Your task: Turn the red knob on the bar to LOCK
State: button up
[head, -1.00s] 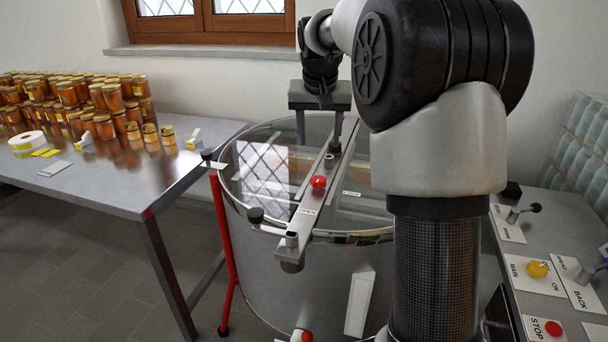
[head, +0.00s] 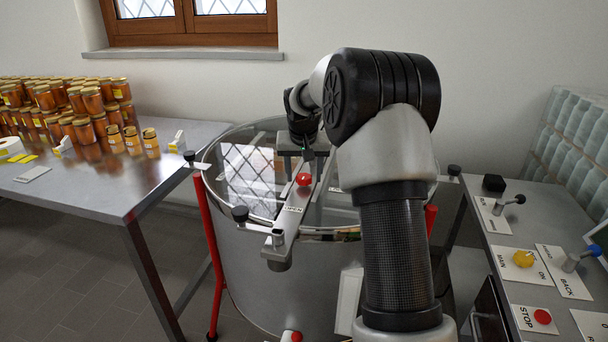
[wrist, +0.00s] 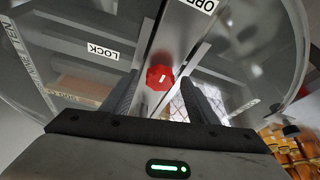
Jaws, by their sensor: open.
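The red knob (head: 304,179) sits on the metal bar (head: 281,243) that crosses the round tank's clear lid. In the wrist view the knob (wrist: 160,77) is a red many-sided cap with a small white mark. A LOCK label (wrist: 103,51) lies to its left and an OPEN label (wrist: 200,4) above it, cut by the frame edge. My gripper (wrist: 158,93) is open, with one dark finger on each side of the knob in the picture. Whether the fingers reach down to its height I cannot tell. In the head view my gripper (head: 303,161) is just behind the knob.
The steel tank (head: 245,290) stands on red legs. A table (head: 95,195) with several honey jars (head: 65,110) is at left.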

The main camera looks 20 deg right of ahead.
jog(key=shift+c, duration=0.2)
jog(key=c, duration=1)
jog(key=shift+n+p, duration=0.3)
jog(key=n+p, duration=0.1)
jog(key=n+y+p, duration=0.1)
jog(key=n, duration=0.1)
jog(key=shift+d+r+y+p, duration=0.2)
jog(key=shift+d+y+p, duration=0.1)
jog(key=shift+p, duration=0.05)
jog(key=n+y+p, duration=0.1)
jog(key=n, duration=0.1)
jog(key=n+p, duration=0.1)
jog(key=n, duration=0.2)
jog(key=shift+d+y+p, duration=0.15)
jog(key=shift+y+p, duration=0.25)
jog(key=n+p, duration=0.1)
jog(key=n, duration=0.1)
jog(key=n+g+y+p, duration=0.1)
jog(key=n+p, duration=0.1)
jog(key=n, duration=0.1)
jog(key=shift+w+d+f+y, duration=0.1)
jog(key=shift+w+d+y, duration=0.1)
jog(key=shift+y, duration=0.1)
jog(key=shift+w+d+f+n+g+y+p, duration=0.15)
jog(key=shift+n+g+p, duration=0.3)
jog(key=shift+n, duration=0.6)
jog(key=shift+a+r+n+g+y+p, duration=0.1)
jog(key=shift+n+g+y+p, duration=0.15)
jog(key=shift+n+p, duration=0.6)
jog(key=shift+n, duration=0.4)
